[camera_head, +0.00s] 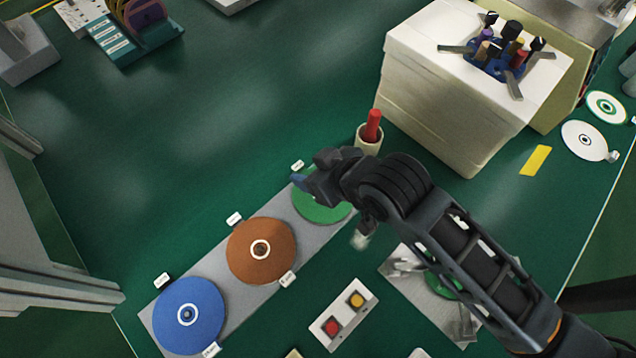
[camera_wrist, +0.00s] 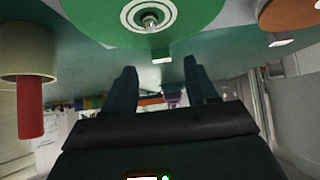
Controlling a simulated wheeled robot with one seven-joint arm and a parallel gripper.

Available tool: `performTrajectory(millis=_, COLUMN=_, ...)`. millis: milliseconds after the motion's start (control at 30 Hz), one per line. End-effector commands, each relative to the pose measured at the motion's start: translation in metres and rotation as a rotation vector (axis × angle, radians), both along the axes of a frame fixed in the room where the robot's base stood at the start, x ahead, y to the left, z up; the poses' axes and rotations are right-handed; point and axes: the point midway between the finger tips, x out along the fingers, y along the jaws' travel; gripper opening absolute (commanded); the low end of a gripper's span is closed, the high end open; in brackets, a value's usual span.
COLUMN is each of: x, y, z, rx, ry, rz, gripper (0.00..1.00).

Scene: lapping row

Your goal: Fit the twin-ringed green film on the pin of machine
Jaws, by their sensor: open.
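A green disc (camera_head: 316,208) lies at the far end of a grey strip (camera_head: 204,277), partly hidden by my gripper. In the wrist view the green disc (camera_wrist: 96,18) shows white rings around a metal pin (camera_wrist: 150,20) at its centre. My gripper (camera_head: 312,182) is above this disc in the head view. Its fingers (camera_wrist: 161,76) are apart with nothing between them. Another green round piece (camera_head: 441,285) lies on a shiny sheet (camera_head: 405,272), mostly hidden behind my arm, so its rings cannot be told.
An orange disc (camera_head: 261,262) and a blue disc (camera_head: 205,318) share the strip. A red-handled tool (camera_head: 373,122) stands in a cup (camera_head: 368,143) close to my gripper. A button box (camera_head: 343,314), a large cream block (camera_head: 440,100) and white discs (camera_head: 584,145) lie around.

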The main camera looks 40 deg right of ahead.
Motion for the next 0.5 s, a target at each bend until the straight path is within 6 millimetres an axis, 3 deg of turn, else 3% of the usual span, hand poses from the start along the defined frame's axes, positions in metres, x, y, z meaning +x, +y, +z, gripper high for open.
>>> performTrajectory(millis=200, x=0.026, y=0.002, z=-0.018, rx=0.000, ry=0.001, rz=0.000, gripper=0.57)
performTrajectory(millis=500, x=0.032, y=0.002, z=-0.026, rx=0.000, ry=-0.001, rz=0.000, gripper=0.57)
